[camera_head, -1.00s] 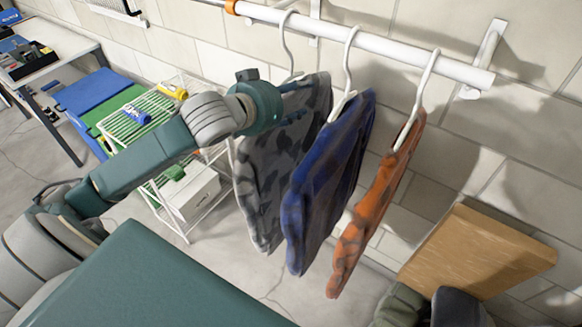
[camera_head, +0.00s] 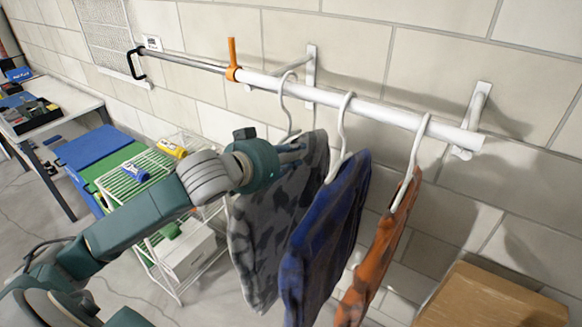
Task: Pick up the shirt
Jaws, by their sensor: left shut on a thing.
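Several shirts hang on white hangers from a white rail (camera_head: 370,109) along the wall. The grey camouflage shirt (camera_head: 270,240) is at the left, the blue shirt (camera_head: 325,235) in the middle and the orange shirt (camera_head: 375,255) at the right. My left gripper (camera_head: 291,152) is at the top of the grey shirt, by the base of its hanger (camera_head: 285,100). It is shut there on what seems to be the grey shirt or its hanger; the fingertips are small and partly hidden. My right gripper is not in view.
A white wire rack (camera_head: 170,235) stands behind my left arm, with a yellow item (camera_head: 171,148) and a blue item (camera_head: 135,172) on top. A cardboard box (camera_head: 490,300) is at the lower right. An orange clamp (camera_head: 232,60) sits on the rail's left part.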

